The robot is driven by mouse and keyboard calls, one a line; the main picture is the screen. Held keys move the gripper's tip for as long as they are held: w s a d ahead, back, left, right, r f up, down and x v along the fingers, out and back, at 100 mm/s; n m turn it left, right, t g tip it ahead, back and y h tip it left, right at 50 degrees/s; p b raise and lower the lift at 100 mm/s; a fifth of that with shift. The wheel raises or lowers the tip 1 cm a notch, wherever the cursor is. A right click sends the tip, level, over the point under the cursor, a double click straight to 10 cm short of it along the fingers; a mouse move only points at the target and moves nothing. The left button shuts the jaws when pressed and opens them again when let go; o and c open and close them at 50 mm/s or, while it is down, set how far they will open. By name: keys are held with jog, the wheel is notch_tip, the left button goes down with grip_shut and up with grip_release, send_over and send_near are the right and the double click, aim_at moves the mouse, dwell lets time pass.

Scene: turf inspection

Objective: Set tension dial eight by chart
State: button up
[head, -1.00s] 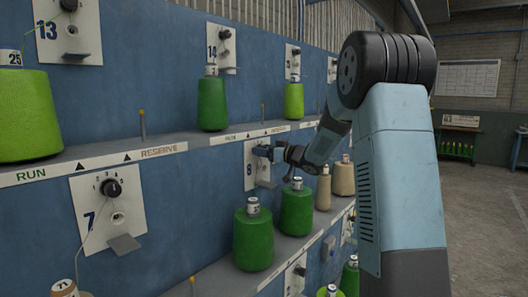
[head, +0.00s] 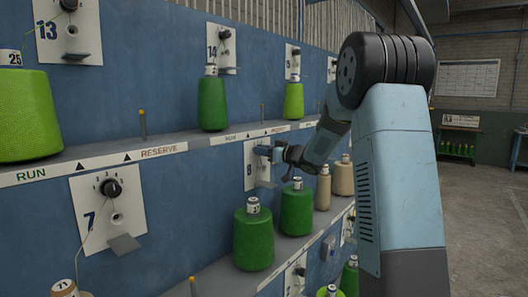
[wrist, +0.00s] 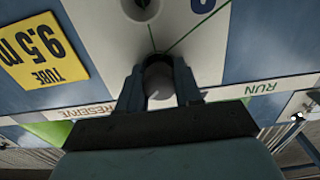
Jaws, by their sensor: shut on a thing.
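The number 8 plate (head: 250,178) is white and hangs on the blue wall panel in the middle of the head view. Its dial (wrist: 158,78) shows in the wrist view as a grey round knob between the two fingers. My gripper (head: 268,152) reaches the upper part of this plate from the right. In the wrist view my gripper (wrist: 158,88) is shut on the knob, with one finger on each side. The dial's pointer and scale are hidden. A chart (head: 468,82) with a grid hangs on the far wall, too small to read.
Below the plate, green yarn cones (head: 253,238) stand on the lower shelf (head: 215,272). The upper shelf's RUN and RESERVE strip (head: 100,166) runs close above my gripper. A yellow tube label (wrist: 42,50) shows upside down in the wrist view. Plate 7 (head: 108,208) is at left.

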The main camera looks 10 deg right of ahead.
jog(key=shift+n, duration=0.8)
jog(key=o, duration=1)
jog(key=shift+d, duration=0.1)
jog(key=v, duration=1.3)
jog(key=shift+s+d, duration=0.25)
jog(key=shift+s, duration=0.1)
